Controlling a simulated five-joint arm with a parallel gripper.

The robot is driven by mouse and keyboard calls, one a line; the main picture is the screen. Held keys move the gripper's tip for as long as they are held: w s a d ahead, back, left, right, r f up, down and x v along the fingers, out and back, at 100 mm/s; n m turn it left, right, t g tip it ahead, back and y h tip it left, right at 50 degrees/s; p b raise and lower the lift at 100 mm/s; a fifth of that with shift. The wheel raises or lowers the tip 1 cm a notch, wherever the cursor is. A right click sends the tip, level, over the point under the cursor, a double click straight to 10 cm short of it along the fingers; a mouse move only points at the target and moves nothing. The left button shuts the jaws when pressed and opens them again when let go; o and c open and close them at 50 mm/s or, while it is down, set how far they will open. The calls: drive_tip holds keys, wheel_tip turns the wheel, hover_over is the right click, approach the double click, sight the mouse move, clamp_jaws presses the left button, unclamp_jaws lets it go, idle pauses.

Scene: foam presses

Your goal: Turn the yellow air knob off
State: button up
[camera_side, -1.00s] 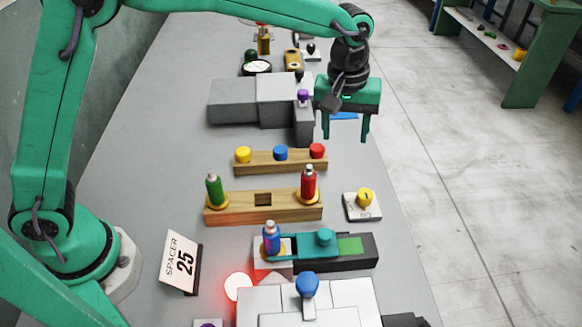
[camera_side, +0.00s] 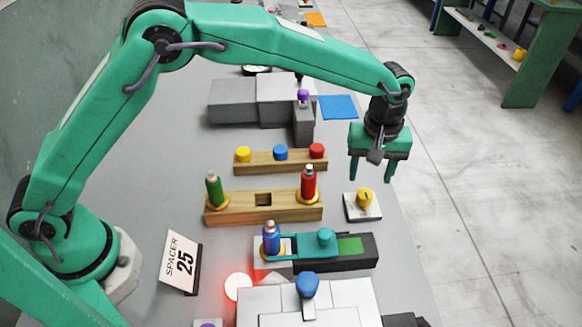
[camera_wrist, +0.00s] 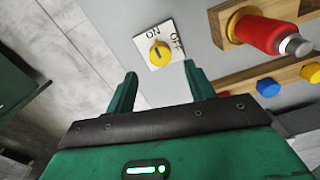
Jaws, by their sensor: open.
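The yellow air knob (camera_side: 365,196) sits on a small white plate (camera_side: 352,208) near the table's right edge. In the wrist view the knob (camera_wrist: 159,54) shows a dark pointer line, and the plate reads ON at one side and OFF at the other. The line seems to point toward the ON side. My gripper (camera_side: 371,181) is open and empty, above and a little behind the knob in the side view. In the wrist view my gripper's fingers (camera_wrist: 160,84) stand apart with the knob beyond them, not touching it.
A wooden block (camera_side: 233,208) holding a green bottle (camera_side: 213,188) and a red bottle (camera_side: 309,185) stands left of the knob. A teal slide fixture (camera_side: 300,248) with a blue bottle (camera_side: 271,238) is in front. A rack with coloured caps (camera_side: 281,165) lies behind.

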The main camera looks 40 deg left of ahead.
sight(365, 193)
drive_tip(key=shift+f, duration=3.2)
drive_tip(key=c, duration=1)
